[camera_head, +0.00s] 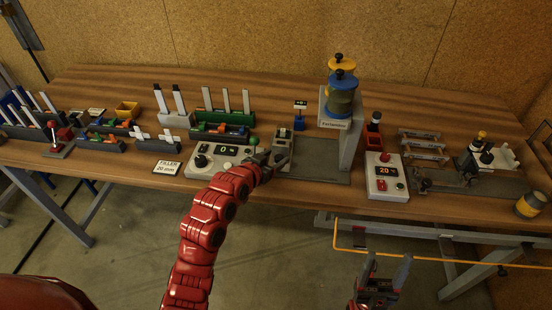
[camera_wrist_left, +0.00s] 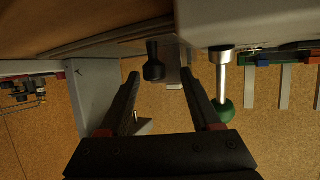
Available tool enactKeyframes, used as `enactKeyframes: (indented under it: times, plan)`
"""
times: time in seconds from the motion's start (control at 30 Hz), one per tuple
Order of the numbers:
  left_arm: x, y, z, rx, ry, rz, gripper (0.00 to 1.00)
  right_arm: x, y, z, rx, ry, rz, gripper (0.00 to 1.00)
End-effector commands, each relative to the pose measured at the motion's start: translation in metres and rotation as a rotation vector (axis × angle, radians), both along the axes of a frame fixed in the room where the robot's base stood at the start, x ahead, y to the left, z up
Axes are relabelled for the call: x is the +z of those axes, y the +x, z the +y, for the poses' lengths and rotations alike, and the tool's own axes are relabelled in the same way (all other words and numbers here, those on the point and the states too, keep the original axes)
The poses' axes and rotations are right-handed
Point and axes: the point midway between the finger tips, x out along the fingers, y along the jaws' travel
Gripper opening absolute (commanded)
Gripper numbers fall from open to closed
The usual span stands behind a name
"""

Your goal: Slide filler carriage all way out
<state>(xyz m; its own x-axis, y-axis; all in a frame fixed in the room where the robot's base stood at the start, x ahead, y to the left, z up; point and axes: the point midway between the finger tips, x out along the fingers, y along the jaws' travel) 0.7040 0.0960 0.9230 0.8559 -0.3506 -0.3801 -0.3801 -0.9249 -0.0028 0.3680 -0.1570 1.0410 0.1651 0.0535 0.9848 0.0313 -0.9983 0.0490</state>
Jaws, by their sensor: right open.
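The filler has a dark base plate (camera_head: 318,172) and a tall grey column (camera_head: 350,150) labelled for portioning, with yellow and blue round hoppers (camera_head: 342,100) on top. A small grey block (camera_head: 281,143), which looks like the carriage, sits at the plate's left end. My left gripper (camera_head: 274,160) is beside it. In the left wrist view my left gripper (camera_wrist_left: 160,80) is open, with a black knob (camera_wrist_left: 153,66) showing between its fingertips; contact cannot be told. A green ball knob (camera_wrist_left: 225,109) is right of the fingers. My right gripper (camera_head: 388,265) is open and empty before the table.
A control box (camera_head: 208,162) reading 0 stands left of the plate, and another box (camera_head: 386,184) reading 20 right of it. Racks (camera_head: 222,120) stand behind. A clamp fixture (camera_head: 475,165) and a yellow-grey cylinder (camera_head: 530,204) are at the right.

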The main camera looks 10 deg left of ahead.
Motion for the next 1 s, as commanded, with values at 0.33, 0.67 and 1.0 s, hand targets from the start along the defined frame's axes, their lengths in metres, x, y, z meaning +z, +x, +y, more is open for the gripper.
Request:
enactKeyframes:
  times: [0.33, 0.67, 1.0]
  plan:
    - [0.0, -0.004, 0.001, -0.002, -0.002, 0.003, 0.64, -0.002, 0.0, 0.0, 0.0, 0.0, 0.0, 0.64]
    - [0.02, -0.049, 0.021, 0.002, -0.003, -0.002, 0.64, -0.013, 0.0, 0.0, 0.0, 0.0, 0.0, 0.64]
    - [0.056, -0.111, 0.047, 0.002, 0.002, 0.011, 0.64, 0.026, 0.0, 0.0, 0.0, 0.0, 0.0, 0.64]
